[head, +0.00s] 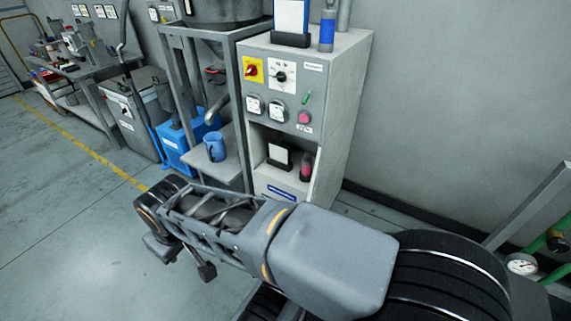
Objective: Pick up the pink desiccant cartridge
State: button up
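The pink desiccant cartridge (306,167) appears as a small upright cylinder, pink with dark parts. It stands in the open niche of the grey cabinet (345,100), at the right side, beside a white card in a dark holder (280,156). My gripper (180,256) is at the lower left, in front of the cabinet and well apart from the cartridge. My arm partly hides it, and its fingers are too unclear to show whether they are open or shut. Nothing is seen held in it.
A blue cylinder (327,31) and a card holder (291,22) stand on the cabinet top. A green-railed structure with a gauge (521,264) is at right. The left floor is clear.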

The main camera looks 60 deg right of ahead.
aim_at(306, 161)
jog(key=z, duration=0.2)
jog(key=i, duration=0.75)
jog(key=z, duration=1.15)
jog(key=i, duration=0.65)
jog(key=z, duration=0.75)
